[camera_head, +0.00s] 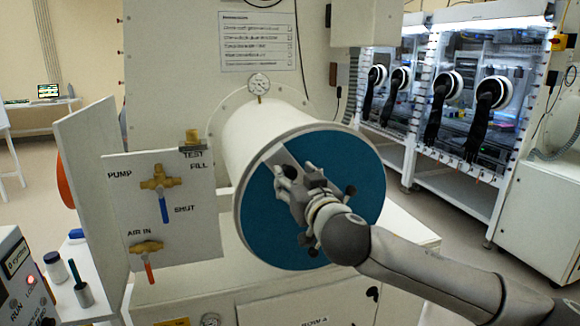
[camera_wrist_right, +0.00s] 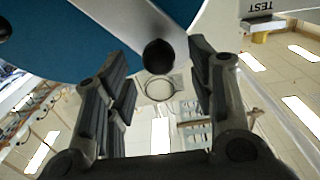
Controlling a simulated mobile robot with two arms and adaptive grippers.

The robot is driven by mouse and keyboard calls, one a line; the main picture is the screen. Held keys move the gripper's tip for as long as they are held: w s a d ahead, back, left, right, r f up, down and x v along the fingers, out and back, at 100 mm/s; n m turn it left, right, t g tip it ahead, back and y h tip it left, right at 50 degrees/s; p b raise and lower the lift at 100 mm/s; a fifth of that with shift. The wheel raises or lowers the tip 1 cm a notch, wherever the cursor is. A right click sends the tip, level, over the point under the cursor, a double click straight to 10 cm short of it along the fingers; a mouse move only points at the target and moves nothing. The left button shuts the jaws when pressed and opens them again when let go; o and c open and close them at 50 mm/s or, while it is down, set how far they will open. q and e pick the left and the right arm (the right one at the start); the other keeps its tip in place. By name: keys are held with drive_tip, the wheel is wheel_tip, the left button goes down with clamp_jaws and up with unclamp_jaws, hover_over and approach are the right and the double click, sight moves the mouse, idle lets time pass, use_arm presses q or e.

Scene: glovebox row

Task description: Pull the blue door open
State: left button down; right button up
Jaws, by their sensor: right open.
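The round blue door (camera_head: 262,225) closes the near end of a white cylinder (camera_head: 255,130) in the head view. It looks shut against the rim. A grey bar (camera_head: 278,154) crosses it, partly hidden behind my right gripper (camera_head: 287,178). Black knobs (camera_head: 307,240) show beside the gripper. In the right wrist view the blue door (camera_wrist_right: 85,35) fills the top left. The grey bar (camera_wrist_right: 145,22) ends in a black knob (camera_wrist_right: 158,53) that appears between the open fingertips of my right gripper (camera_wrist_right: 158,66). I see no contact. My left gripper is out of view.
A valve panel (camera_head: 170,235) with blue and red levers stands left of the cylinder. A pressure gauge (camera_head: 259,84) sits above it. A small shelf (camera_head: 105,290) holds a bottle and cup at lower left. Gloveboxes (camera_head: 475,95) line the right, with open floor (camera_head: 425,215) before them.

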sight(292, 175)
drive_tip(key=shift+p+x, duration=0.45)
drive_tip(key=shift+x, duration=1.45)
clamp_jaws()
